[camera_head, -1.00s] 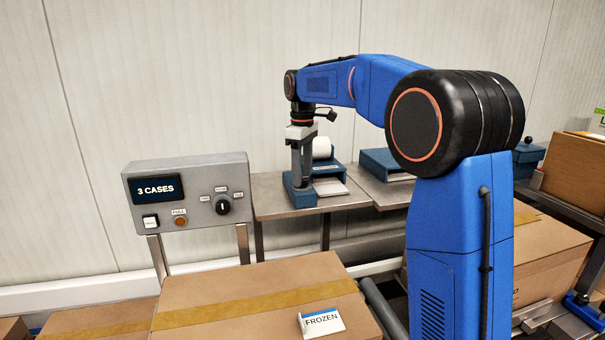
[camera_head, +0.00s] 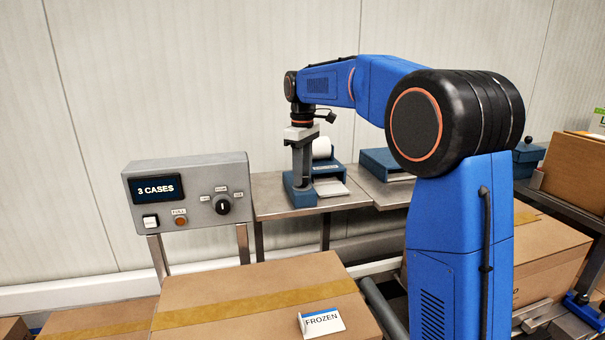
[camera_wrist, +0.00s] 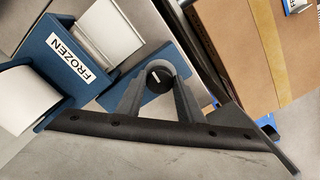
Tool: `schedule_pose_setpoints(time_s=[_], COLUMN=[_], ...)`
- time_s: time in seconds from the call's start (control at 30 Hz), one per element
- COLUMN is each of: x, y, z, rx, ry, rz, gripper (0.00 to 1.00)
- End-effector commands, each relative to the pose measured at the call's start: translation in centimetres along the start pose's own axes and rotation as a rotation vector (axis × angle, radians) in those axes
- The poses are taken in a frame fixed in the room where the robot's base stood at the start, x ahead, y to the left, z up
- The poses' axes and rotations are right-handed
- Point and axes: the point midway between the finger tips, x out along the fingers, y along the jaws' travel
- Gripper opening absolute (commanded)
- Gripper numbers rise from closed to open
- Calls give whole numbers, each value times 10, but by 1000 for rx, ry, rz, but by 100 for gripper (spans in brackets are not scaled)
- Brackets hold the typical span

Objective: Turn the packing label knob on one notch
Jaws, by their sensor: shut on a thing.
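The label machine (camera_head: 329,172) is a blue unit with a white roll on the steel bench, and it also shows in the wrist view (camera_wrist: 40,95). Its tag reads FROZEN (camera_wrist: 70,59). A round black knob (camera_wrist: 160,75) with a white pointer mark sits on a blue base beside it. My gripper (camera_wrist: 160,88) is shut on the knob, one finger on each side. In the head view my gripper (camera_head: 303,181) points down at the blue unit and the knob is hidden. Any marks around the knob are too covered to read.
A grey control panel (camera_head: 200,169) at left shows 3 CASES and has its own black knob (camera_head: 222,204) and buttons. A cardboard box (camera_head: 230,290) with a FROZEN card (camera_head: 322,323) is in front. Another blue unit (camera_head: 382,164) stands right of my gripper.

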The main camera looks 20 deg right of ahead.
Motion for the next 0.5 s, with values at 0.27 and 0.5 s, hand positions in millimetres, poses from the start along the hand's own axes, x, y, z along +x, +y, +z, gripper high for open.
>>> schedule_pose_setpoints(time_s=[0.27,0.5], x=[0,0], y=[0,-1], z=[0,0], rx=[219,448], ry=[1,1], rz=[1,1], gripper=[11,11])
